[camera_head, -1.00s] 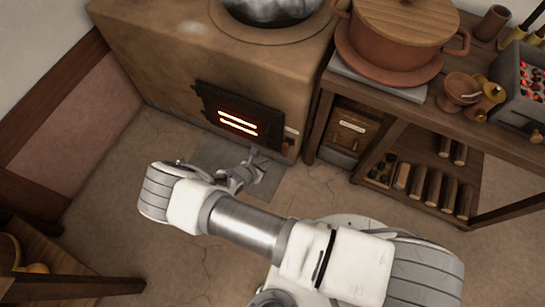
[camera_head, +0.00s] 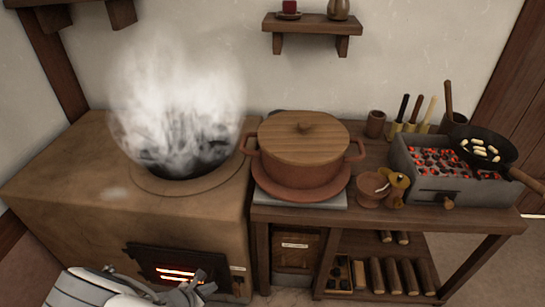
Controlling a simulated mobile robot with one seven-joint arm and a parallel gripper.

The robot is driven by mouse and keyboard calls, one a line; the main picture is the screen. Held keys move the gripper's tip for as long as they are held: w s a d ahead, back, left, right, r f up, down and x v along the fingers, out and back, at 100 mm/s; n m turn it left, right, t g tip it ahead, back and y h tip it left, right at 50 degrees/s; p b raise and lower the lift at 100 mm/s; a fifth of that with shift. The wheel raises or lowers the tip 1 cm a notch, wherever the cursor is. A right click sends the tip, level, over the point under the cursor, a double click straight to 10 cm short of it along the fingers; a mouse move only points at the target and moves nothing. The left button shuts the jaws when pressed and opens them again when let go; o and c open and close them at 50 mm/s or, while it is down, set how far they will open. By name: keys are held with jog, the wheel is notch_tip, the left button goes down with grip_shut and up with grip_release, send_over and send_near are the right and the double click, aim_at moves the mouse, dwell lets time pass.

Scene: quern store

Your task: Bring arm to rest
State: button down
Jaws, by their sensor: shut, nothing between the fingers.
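My arm (camera_head: 95,290) shows at the bottom left, in front of the clay stove (camera_head: 60,195). My gripper (camera_head: 198,284) is small and partly seen beside the stove's glowing firebox door (camera_head: 170,263). It is shut and empty. I cannot tell whether it touches the stove.
Steam (camera_head: 175,95) rises from the stove's top opening. A lidded clay pot (camera_head: 300,170) stands on the wooden bench (camera_head: 480,220). At right are a coal brazier (camera_head: 430,190) and a frying pan (camera_head: 485,150). Firewood logs (camera_head: 395,275) lie below.

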jog(key=w+d+r+m+g, duration=0.1)
jog(key=w+d+r+m, duration=0.25)
jog(key=r, duration=0.45)
jog(key=w+d+r+m+g, duration=0.1)
jog(key=w+d+r+m, duration=0.3)
jog(key=r, duration=0.5)
jog(key=d+r+m+g, duration=0.2)
jog(key=d+r+m, duration=0.75)
jog(key=r, duration=0.65)
jog(key=s+d+r+m+t+y, duration=0.2)
jog(key=s+d+r+m+y, duration=0.2)
jog(key=s+d+r+m, duration=0.95)
jog(key=s+d+r+n+p, duration=0.1)
jog(key=s+r+n+p, duration=0.1)
jog(key=r+p, duration=0.8)
jog(key=s+d+r+n+p, duration=0.1)
jog(key=s+r+p, duration=0.1)
jog(key=r+p, duration=0.8)
jog(key=shift+s+r+n, duration=0.3)
jog(key=shift+r+n, duration=0.05)
jog(key=shift+r, duration=0.6)
